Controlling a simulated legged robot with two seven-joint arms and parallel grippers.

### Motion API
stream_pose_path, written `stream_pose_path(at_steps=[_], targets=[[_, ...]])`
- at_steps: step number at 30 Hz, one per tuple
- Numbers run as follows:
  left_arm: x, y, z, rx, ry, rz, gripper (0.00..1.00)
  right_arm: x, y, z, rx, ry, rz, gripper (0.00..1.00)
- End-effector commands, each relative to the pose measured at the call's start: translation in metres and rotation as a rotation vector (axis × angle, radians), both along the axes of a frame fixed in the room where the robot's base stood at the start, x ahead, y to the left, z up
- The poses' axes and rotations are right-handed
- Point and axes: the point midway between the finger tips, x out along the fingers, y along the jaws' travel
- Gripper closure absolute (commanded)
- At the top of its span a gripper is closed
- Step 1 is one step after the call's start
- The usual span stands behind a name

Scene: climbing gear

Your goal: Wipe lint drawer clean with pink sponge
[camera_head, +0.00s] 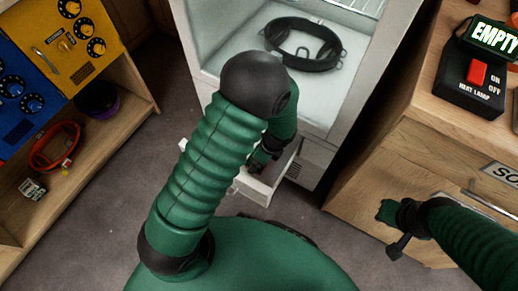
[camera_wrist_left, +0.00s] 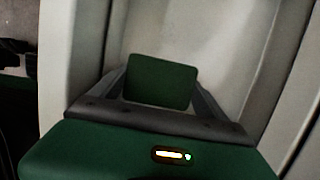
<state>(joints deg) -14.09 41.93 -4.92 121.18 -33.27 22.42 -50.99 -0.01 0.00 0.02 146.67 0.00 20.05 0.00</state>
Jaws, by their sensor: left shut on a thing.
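The white lint drawer (camera_head: 262,190) is pulled out low at the front of the white cabinet in the head view. My left gripper (camera_head: 256,166) reaches down into it, partly hidden by my arm.
The white cabinet (camera_head: 313,100) holds a black harness-like ring (camera_head: 303,45). A wooden cabinet (camera_head: 375,180) with a heat lamp switch box (camera_head: 478,82) stands at right. At left, a wooden shelf (camera_head: 100,135) holds an orange-red coil (camera_head: 55,147) and a dark purple pot (camera_head: 97,99). The grey floor between is clear.

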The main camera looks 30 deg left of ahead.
Motion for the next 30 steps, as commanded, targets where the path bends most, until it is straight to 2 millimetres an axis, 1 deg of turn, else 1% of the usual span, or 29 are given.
stream_pose_path(at_steps=[1, 9, 21, 23, 26, 29, 30], targets=[[0.0, -0.001, 0.009, 0.0, 0.0, 0.0, 0.47, 0.0, 0.0, 0.01, 0.0, 0.0, 0.0, 0.81], [0.002, -0.004, 0.028, -0.001, 0.0, 0.003, 0.47, 0.0, 0.0, 0.03, 0.0, 0.0, -0.001, 0.81], [0.003, -0.005, 0.028, 0.0, 0.0, 0.005, 0.47, 0.0, 0.0, 0.031, 0.0, 0.0, 0.0, 0.81], [0.004, -0.004, 0.031, -0.001, -0.003, 0.029, 0.47, 0.0, 0.0, 0.031, 0.0, 0.0, -0.001, 0.81], [0.011, 0.004, 0.048, -0.002, -0.006, 0.166, 0.47, 0.0, 0.0, 0.031, 0.0, 0.0, -0.001, 0.81], [0.018, 0.011, 0.079, -0.004, -0.009, 0.431, 0.47, 0.0, 0.0, 0.031, 0.0, 0.0, 0.0, 0.81], [0.019, 0.012, 0.095, -0.005, -0.009, 0.557, 0.47, 0.0, 0.0, 0.031, 0.0, 0.0, 0.0, 0.81]])
